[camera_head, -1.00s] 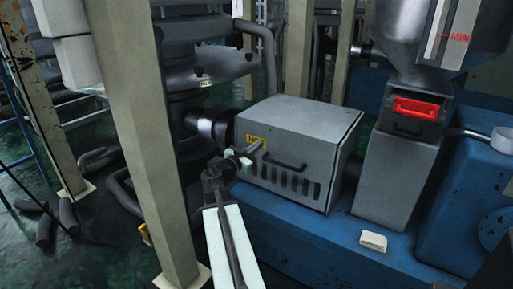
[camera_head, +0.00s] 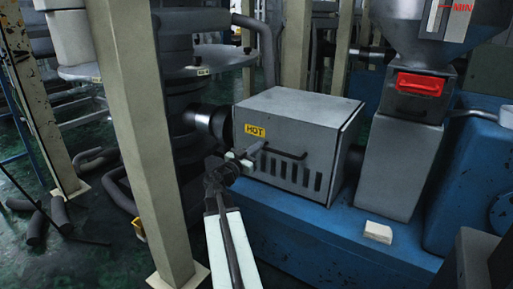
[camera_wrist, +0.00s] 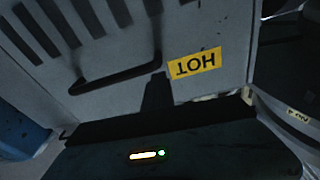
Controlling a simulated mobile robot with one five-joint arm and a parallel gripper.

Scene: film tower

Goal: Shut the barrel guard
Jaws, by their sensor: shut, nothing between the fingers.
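The barrel guard (camera_head: 296,113) is a grey metal box cover with a yellow HOT label, a dark handle (camera_head: 287,154) and a row of vent slots on its front. Its front panel hangs down over the barrel above the blue machine base; I cannot tell if it is fully seated. My gripper (camera_head: 257,148) is shut and empty, in front of the panel just below the HOT label and left of the handle. Contact with the panel is unclear. The wrist view shows the panel (camera_wrist: 225,25) upside down and close, with the handle (camera_wrist: 110,75) beside the label.
A beige post (camera_head: 140,130) stands close to the left of my arm. The blue base (camera_head: 300,235) carries a small pale block (camera_head: 378,232) and a grey hopper column (camera_head: 400,165) with a red handle (camera_head: 420,84). A round die tower stands behind the post.

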